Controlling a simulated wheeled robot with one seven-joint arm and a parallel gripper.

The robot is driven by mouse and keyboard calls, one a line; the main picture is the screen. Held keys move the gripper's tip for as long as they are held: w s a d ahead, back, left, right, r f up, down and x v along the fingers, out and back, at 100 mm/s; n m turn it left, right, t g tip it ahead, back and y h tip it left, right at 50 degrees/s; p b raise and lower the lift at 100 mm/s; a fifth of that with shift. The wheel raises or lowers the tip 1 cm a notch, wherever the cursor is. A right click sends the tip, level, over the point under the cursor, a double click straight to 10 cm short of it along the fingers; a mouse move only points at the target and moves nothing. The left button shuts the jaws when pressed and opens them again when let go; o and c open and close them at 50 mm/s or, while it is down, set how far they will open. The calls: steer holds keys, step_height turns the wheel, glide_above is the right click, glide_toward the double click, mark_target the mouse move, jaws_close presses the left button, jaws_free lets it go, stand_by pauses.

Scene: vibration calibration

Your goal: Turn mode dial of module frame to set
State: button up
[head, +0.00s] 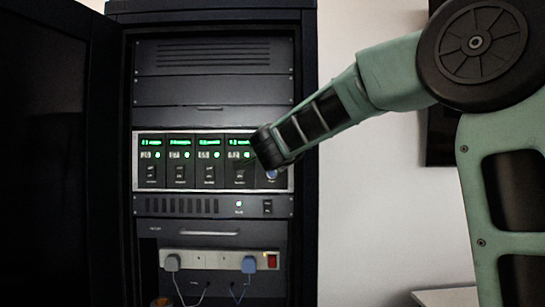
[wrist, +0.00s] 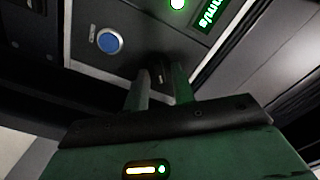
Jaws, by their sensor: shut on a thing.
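The module frame (head: 164,186) is a pale-rimmed row of dark modules with green displays, set across the middle of the rack in the head view. My gripper (head: 268,160) is at its right end and hides much of the rightmost module. In the wrist view my gripper (wrist: 159,82) has its two fingers close on either side of a small dark mode dial (wrist: 159,72), shut on it. The dial's pointer and markings are too dark to read. A round blue button (wrist: 108,41) is beside the dial, and a green display (wrist: 208,14) reading mm/s is above right.
The black rack (head: 307,220) has its open door (head: 45,150) on the left. Below the module frame are a vented panel (head: 185,206) and a power strip (head: 210,261) with plugs and a red switch.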

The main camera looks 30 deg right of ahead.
steer(key=shift+f+m+b, duration=0.1)
steer(key=shift+m+b, duration=0.3)
steer(key=shift+m, duration=0.4)
steer(key=o, duration=0.6)
steer(key=shift+s, duration=0.15)
steer(key=b+v, duration=0.2)
steer(key=v, duration=1.5)
steer(key=shift+s+a+b, duration=0.1)
steer(key=shift+a+b, duration=0.05)
steer(key=shift+b, duration=0.15)
